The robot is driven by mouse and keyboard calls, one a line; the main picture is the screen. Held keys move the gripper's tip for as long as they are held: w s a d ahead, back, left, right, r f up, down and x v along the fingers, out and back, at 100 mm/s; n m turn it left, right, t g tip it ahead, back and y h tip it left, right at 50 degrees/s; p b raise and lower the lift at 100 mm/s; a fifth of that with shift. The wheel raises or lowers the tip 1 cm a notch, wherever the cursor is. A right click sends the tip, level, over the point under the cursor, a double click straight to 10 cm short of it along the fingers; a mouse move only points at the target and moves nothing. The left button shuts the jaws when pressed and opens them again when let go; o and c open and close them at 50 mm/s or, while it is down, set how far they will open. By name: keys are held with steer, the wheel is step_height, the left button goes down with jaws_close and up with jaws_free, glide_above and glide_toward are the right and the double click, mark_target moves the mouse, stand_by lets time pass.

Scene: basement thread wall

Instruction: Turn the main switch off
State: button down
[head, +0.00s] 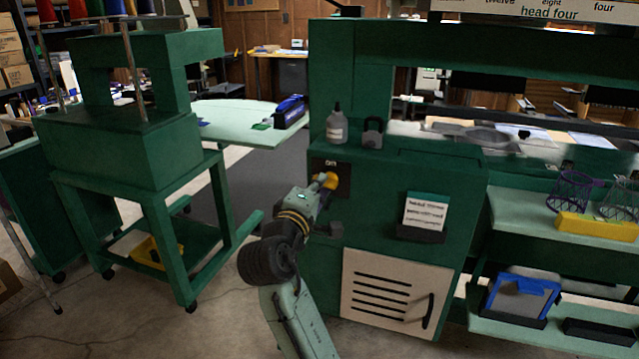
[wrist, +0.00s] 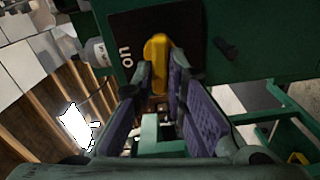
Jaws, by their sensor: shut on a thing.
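The main switch is a yellow handle (head: 330,179) on a dark plate (head: 342,186) at the upper left of the green cabinet's front. The plate carries the word "on" above the handle. In the wrist view the yellow handle (wrist: 157,50) shows close up, with "on" sideways on the black plate (wrist: 138,24). My gripper (head: 322,184) reaches the switch from the lower left. In the wrist view my gripper (wrist: 159,78) has its purple-padded fingers on either side of the handle, shut on it. The fingers hide the handle's near end.
A bottle (head: 337,127) and a padlock (head: 372,134) stand on the cabinet top above the switch. A card holder (head: 424,216) and a vented white door (head: 390,292) are to the right and below. A green machine stand (head: 150,190) is at left, with open floor between.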

steer(key=shift+f+n, duration=0.15)
steer(key=shift+n, duration=0.85)
steer(key=c, duration=1.6)
jaws_free()
steer(key=v, duration=1.2)
